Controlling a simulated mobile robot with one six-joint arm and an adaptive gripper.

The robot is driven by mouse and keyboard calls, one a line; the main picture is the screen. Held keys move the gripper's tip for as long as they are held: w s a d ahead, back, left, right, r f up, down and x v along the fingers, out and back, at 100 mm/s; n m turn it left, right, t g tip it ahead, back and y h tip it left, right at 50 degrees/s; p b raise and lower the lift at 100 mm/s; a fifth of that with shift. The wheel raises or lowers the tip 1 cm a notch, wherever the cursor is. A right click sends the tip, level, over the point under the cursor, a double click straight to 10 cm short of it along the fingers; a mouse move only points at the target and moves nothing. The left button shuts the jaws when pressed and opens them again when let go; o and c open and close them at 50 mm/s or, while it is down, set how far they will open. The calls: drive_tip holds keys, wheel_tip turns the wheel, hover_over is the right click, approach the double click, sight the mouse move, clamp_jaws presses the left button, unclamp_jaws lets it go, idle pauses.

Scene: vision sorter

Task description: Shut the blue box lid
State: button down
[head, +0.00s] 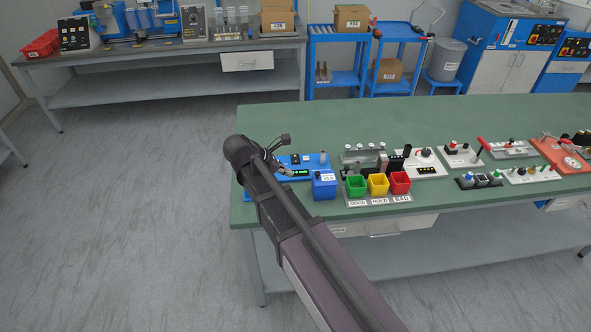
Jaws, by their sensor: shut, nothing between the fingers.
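The blue box (325,189) stands near the front edge of the green bench, left of the coloured bins. A white label shows near its top. At this size I cannot tell whether its lid stands open or lies flat. My gripper (287,171) is shut and empty. It is above the blue panel at the left end of the bench, to the left of the blue box and apart from it. My arm reaches in from the bottom and partly hides the panel.
Green (356,188), yellow (378,186) and red (400,184) bins stand close on the right. Several small fixtures crowd the right side. The bench's back left (300,118) is clear.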

drive_tip(key=shift+p+v, duration=1.5)
drive_tip(key=shift+v, duration=1.05)
drive_tip(key=s+d+f+m+g+y, duration=0.1)
drive_tip(key=s+d+m+y, duration=0.3)
drive_tip(key=d+m, duration=0.7)
drive_tip(key=s+d+f+m+g+y, duration=0.2)
drive_tip(key=s+d+f+m+y, duration=0.2)
drive_tip(key=d+m, duration=0.7)
drive_tip(key=s+d, duration=0.1)
drive_tip(key=d, duration=0.2)
drive_tip(key=shift+s+f+m+g, duration=0.25)
drive_tip(key=shift+s+m+g, duration=0.05)
drive_tip(key=shift+s, duration=0.1)
